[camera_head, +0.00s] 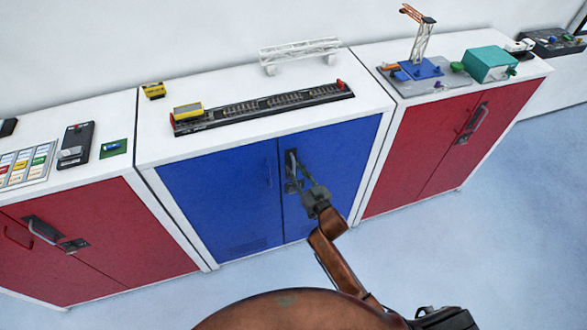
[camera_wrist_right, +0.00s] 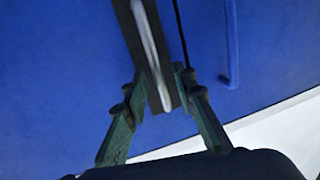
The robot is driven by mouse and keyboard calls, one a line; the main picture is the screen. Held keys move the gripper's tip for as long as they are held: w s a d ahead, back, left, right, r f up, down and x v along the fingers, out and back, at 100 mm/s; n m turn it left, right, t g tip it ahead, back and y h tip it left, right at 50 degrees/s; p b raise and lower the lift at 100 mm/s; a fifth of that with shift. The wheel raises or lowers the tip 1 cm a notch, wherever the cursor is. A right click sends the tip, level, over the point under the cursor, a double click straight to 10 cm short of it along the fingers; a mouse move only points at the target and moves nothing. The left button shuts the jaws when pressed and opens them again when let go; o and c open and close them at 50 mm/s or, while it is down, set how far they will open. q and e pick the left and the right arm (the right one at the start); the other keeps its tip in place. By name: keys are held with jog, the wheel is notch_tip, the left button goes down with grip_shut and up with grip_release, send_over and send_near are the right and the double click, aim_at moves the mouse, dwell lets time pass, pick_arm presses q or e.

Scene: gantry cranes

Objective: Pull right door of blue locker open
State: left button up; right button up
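The blue locker has a left door (camera_head: 225,195) and a right door (camera_head: 340,155), both looking closed and flush. The right door has a silver bar handle (camera_head: 292,165) on a dark plate beside the seam. My right gripper (camera_head: 306,184) is at the lower part of this handle. In the right wrist view, the gripper's green fingers (camera_wrist_right: 164,98) are spread apart, one on each side of the silver handle (camera_wrist_right: 148,45). I cannot tell whether either finger touches it. The seam and the left door's blue handle (camera_wrist_right: 230,45) also show there. My left gripper is not in view.
Red lockers stand on the left (camera_head: 130,235) and right (camera_head: 425,150). A black rail model (camera_head: 265,106) and a white gantry (camera_head: 300,52) are on the blue locker's white top. A crane model (camera_head: 422,50) stands on the right locker. The floor (camera_head: 480,240) at right is clear.

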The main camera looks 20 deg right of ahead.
jog(key=shift+w+a, duration=0.15)
jog(key=shift+w, duration=0.5)
jog(key=shift+c, duration=0.6)
grip_shut()
